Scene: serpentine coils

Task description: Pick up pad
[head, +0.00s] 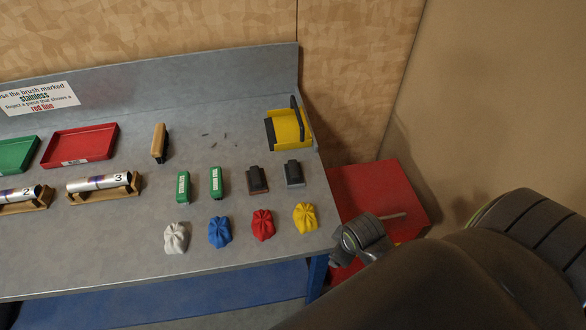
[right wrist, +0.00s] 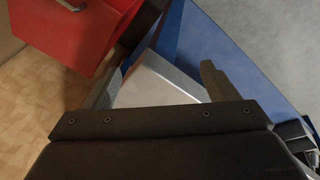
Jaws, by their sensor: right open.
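No object is labelled as a pad, so I cannot tell for sure which one it is. Two small blocks with dark tops, one brownish (head: 257,180) and one grey (head: 294,174), lie at the bench's right side. Four-colour folded cloths lie in front of them: white (head: 176,238), blue (head: 219,232), red (head: 262,223) and yellow (head: 305,217). My right gripper (right wrist: 160,68) is open and empty in the right wrist view, off the bench's right end and apart from these things. In the head view its fingers are not clear. My left gripper is not in view.
Two green-and-white brushes (head: 216,182), a wooden brush (head: 159,142), a yellow dustpan-like tool (head: 287,127), a red tray (head: 79,146) and tubes on stands (head: 104,185) are on the grey bench (head: 120,245). A red box (head: 375,188) stands beyond its right end; it also shows in the wrist view (right wrist: 75,35).

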